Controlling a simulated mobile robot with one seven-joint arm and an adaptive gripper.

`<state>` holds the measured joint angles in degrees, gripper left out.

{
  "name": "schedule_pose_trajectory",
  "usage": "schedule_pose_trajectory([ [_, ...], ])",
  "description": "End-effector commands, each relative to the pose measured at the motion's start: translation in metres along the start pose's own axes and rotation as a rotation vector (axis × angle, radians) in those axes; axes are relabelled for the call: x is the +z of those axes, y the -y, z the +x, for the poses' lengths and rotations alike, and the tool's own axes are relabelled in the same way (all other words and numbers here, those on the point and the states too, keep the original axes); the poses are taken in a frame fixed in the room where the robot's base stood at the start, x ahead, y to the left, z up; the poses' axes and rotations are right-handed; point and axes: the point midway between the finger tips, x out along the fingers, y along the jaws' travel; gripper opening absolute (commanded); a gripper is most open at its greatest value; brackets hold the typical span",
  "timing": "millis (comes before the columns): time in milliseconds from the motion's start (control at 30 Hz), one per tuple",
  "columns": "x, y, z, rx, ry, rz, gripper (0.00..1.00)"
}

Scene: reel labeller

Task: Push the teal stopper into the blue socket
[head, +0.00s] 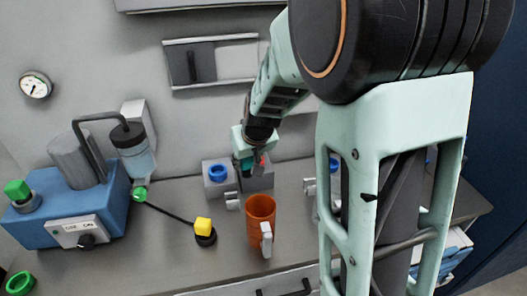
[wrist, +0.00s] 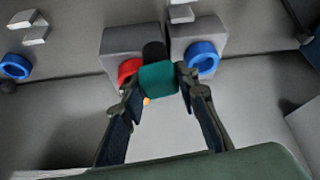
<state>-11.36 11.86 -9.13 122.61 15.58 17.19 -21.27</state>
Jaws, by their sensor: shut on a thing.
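The teal stopper (wrist: 158,79) is between the fingertips of my gripper (wrist: 157,82) in the wrist view, and a dark part (wrist: 154,51) shows just beyond it. In the head view my gripper (head: 257,162) is in front of the right grey block, with a little teal (head: 246,163) showing beside it. A blue ring-shaped socket (wrist: 202,57) is on the neighbouring grey block, apart from the stopper; it also shows in the head view (head: 217,172). A red ring (wrist: 130,70) on the other block is partly hidden by the stopper and a finger.
Another blue ring (wrist: 15,67) is at the wrist view's left. An orange cup (head: 261,220) stands in front of the blocks. A yellow-topped piece (head: 204,227) and a blue machine (head: 70,205) are to the left. My arm hides much of the bench's right side.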

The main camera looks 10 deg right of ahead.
Motion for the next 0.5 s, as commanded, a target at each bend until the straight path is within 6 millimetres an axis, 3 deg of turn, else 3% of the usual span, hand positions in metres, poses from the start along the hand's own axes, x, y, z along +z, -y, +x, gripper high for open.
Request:
schedule_pose_trajectory([
  [100,-0.034,0.018,-0.004,-0.047,0.0,-0.085,0.04],
  [233,-0.065,0.039,-0.008,-0.104,-0.003,-0.175,0.04],
  [500,-0.098,0.066,-0.017,-0.178,-0.013,-0.282,0.04],
])
